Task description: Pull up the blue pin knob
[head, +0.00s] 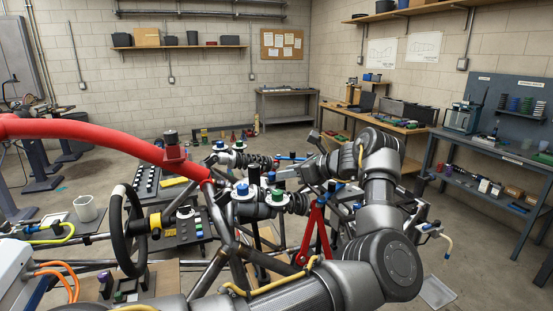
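Several blue-topped knobs show on the tube chassis, and I cannot tell for sure which is the pin knob. One blue cap (242,189) sits on a grey cylinder near the middle of the frame, beside a green cap (279,195). Another blue cap (238,145) is farther back, next to another green one. My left arm comes in along the bottom and bends up at the right. My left gripper (309,152) points left, to the right of and above the nearer blue cap. Its fingers look spread and hold nothing visible. My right gripper is out of view.
A red tube (100,131) arches across the left, and a black steering wheel (130,230) stands below it. Red struts (316,230) rise by my arm. Workbenches (505,180) line the right wall. Bare floor lies between chassis and benches.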

